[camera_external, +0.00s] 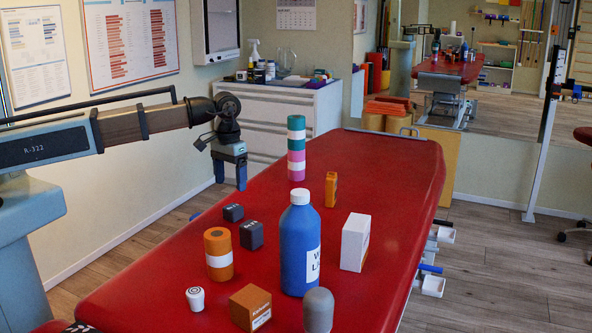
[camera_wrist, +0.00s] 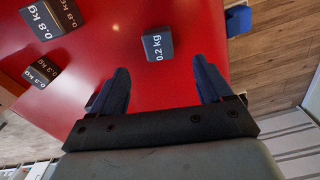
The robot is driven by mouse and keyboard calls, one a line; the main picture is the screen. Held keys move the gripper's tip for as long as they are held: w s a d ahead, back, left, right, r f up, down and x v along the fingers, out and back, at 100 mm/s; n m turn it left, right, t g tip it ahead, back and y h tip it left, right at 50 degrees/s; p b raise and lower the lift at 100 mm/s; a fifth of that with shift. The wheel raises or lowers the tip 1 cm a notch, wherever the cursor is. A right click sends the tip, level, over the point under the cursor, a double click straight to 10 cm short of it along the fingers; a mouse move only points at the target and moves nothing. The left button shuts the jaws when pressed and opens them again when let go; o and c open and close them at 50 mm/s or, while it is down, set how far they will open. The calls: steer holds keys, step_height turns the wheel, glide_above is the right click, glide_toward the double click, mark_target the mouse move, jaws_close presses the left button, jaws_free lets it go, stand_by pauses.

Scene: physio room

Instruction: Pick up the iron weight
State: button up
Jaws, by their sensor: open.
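Two small dark cubes stand on the red table: a smaller one (camera_external: 233,212) and a slightly larger one (camera_external: 251,235). In the wrist view one dark block (camera_wrist: 157,44) is labelled 0.2 kg and another (camera_wrist: 55,18) 0.8 kg. No label names iron. My gripper (camera_external: 240,178) is open, pointing down, and above the table's left edge. In the wrist view the 0.2 kg block lies beyond the gap between its fingertips (camera_wrist: 160,75), apart from them.
An orange cylinder (camera_external: 218,262), white-topped blue bottle (camera_external: 293,245), white box (camera_external: 354,245), orange cube (camera_external: 246,309), grey rounded object (camera_external: 318,311) and striped stack (camera_external: 296,150) stand on the red table (camera_external: 390,165). A small orange block (camera_external: 331,190) stands farther back. The table's far end is clear.

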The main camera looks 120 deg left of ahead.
mark_target(233, 207)
steer(key=shift+w+f, duration=0.1)
steer(key=shift+f, duration=4.7)
steer(key=c, duration=1.2)
steer(key=shift+r, duration=0.15)
step_height(233, 207, up, 10)
steer(key=shift+f, duration=0.1)
